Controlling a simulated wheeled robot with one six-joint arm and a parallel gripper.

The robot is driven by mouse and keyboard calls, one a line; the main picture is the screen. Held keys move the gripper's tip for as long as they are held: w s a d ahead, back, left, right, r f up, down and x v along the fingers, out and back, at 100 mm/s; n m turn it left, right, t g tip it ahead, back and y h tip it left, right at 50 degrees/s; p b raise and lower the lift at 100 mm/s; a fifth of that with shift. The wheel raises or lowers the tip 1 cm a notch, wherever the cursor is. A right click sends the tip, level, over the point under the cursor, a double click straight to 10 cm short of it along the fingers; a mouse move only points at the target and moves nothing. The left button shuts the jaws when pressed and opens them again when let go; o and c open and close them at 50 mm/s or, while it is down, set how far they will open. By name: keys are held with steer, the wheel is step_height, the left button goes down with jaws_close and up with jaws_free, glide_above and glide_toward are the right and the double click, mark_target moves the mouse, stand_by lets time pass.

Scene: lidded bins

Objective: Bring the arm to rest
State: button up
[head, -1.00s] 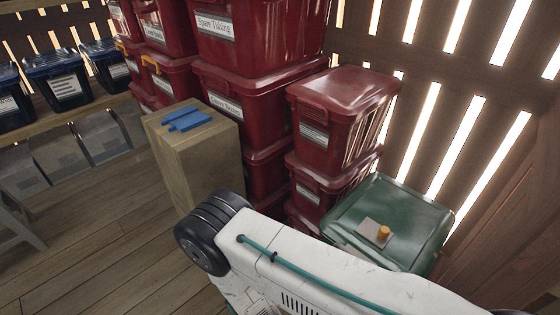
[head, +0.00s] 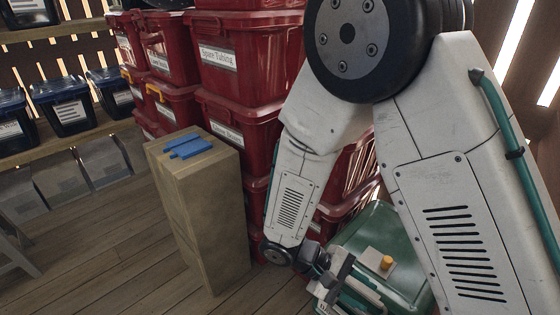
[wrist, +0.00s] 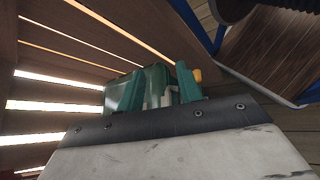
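My white arm is folded up in the right half of the head view, its elbow high and its forearm hanging down. My gripper (head: 352,296) is low in the head view, in front of the green bin (head: 408,229). In the wrist view two teal fingers stand apart (wrist: 158,92), with the green bin (wrist: 157,76) beyond them, and I see nothing held. On the green lid lie a tan plate and an orange knob (head: 387,262); an orange bit also shows in the wrist view (wrist: 197,75). Whether my gripper touches the bin I cannot tell.
Stacked red bins (head: 239,67) stand behind my arm, some partly hidden by it. Shelves with dark lidded bins (head: 66,104) are at the left.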

steer(key=s+d+r+m+t+y, duration=0.1)
steer(key=s+d+r+m+y, duration=0.1)
steer(key=r, duration=0.6)
steer(key=s+d+r+m+t+y, duration=0.2)
steer(key=s+d+r+m+y, duration=0.1)
steer(key=r, duration=0.6)
steer(key=s+d+r+m+t+y, duration=0.2)
steer(key=r+y, duration=0.4)
steer(key=r, duration=0.3)
steer(key=shift+s+d+m, duration=0.3)
steer(key=shift+s+d, duration=0.55)
steer(key=shift+d, duration=0.35)
